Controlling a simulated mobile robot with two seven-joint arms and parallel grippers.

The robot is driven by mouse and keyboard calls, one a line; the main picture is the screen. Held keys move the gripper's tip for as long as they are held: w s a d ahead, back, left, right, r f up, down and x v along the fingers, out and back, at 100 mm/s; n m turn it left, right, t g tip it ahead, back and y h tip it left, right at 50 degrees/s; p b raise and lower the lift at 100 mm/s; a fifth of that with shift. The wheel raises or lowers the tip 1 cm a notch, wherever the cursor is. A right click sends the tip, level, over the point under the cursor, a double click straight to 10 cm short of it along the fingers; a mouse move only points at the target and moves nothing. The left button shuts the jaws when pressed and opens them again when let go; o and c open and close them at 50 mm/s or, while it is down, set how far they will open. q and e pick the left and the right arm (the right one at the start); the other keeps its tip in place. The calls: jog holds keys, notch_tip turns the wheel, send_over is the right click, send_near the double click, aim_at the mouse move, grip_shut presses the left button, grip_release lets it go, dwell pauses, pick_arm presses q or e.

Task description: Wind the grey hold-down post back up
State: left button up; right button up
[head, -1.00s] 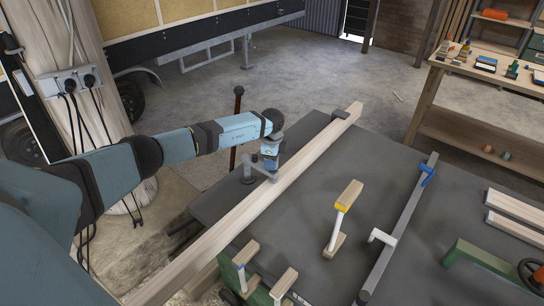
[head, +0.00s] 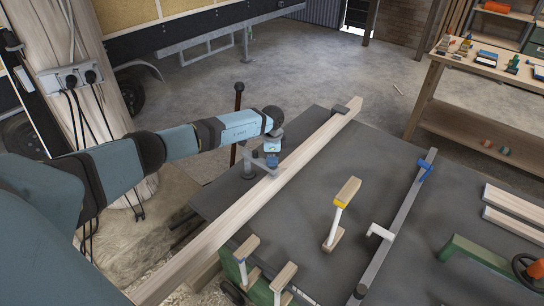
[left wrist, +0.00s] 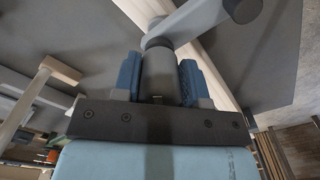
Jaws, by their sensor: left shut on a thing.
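The grey hold-down post (head: 249,168) stands on the dark bench top, beside the long pale timber (head: 250,213). A grey arm at its top reaches right, to the timber's near edge. My left gripper (head: 271,160) is over this arm. In the left wrist view its two blue fingers (left wrist: 160,80) are shut around an upright grey round grip (left wrist: 160,72). A grey crank arm (left wrist: 195,22) runs from that grip to a round hub at the upper right. The gripper hides part of the mechanism in the head view. My right gripper is out of view.
A wooden clamp piece with a yellow collar (head: 343,200) and a long grey bar (head: 398,222) are to the right. A dark rod (head: 236,120) stands behind the post.

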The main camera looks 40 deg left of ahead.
pick_arm(q)
jog(key=o, duration=0.9)
jog(key=shift+o, duration=0.2)
notch_tip(320, 180, up, 14)
jog(key=b, duration=0.2)
jog(key=shift+f+b, duration=0.1)
jog(key=shift+b, duration=0.2)
